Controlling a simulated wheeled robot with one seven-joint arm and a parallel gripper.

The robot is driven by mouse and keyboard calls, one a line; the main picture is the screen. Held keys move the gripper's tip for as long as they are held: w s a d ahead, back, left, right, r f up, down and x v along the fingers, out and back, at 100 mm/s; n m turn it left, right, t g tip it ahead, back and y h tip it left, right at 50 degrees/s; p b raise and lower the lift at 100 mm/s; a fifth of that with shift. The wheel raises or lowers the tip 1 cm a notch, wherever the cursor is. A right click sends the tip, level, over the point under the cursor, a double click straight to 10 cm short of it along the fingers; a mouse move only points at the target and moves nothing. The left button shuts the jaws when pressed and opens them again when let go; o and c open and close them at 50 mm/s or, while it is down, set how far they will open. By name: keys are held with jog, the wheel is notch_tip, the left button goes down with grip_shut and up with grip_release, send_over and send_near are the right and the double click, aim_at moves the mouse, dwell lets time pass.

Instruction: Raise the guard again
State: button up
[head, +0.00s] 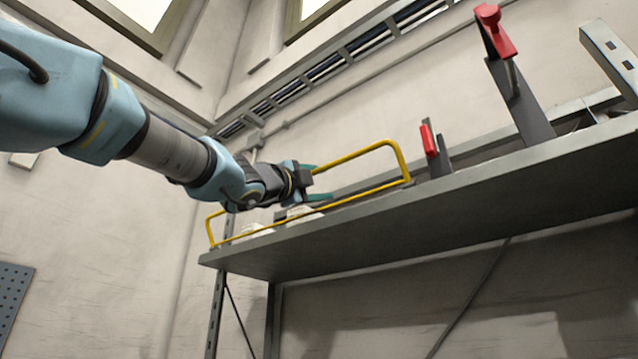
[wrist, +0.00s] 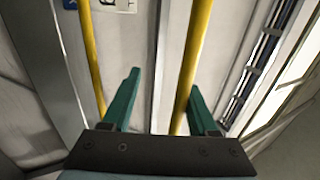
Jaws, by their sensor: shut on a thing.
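The guard is a yellow tubular frame (head: 398,160) at the left end of a grey shelf (head: 450,200). Its lower bar runs along the shelf's front edge, and its upper bar stands above the shelf and slopes down left to my gripper. My gripper (head: 318,184) is at this upper bar, its green fingers above and below it. Part of the bar is hidden behind my gripper and wrist.
White objects (head: 298,212) sit on the shelf behind the lower bar. Right of the guard stand a small red-handled part (head: 429,140) and a taller red-topped one (head: 495,32) on grey brackets. A wall and cable tray (head: 345,58) lie behind. The space below the shelf looks open.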

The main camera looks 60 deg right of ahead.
jog(key=shift+d+f, duration=0.1)
jog(key=shift+f, duration=0.05)
jog(key=a+r, duration=0.1)
jog(key=a, duration=1.1)
jog(key=shift+w+a, duration=0.35)
dwell(0.8)
dwell(0.3)
jog(key=b+v, duration=1)
jog(key=b, duration=0.2)
jog(key=shift+a, duration=0.3)
jog(key=shift+f, duration=0.1)
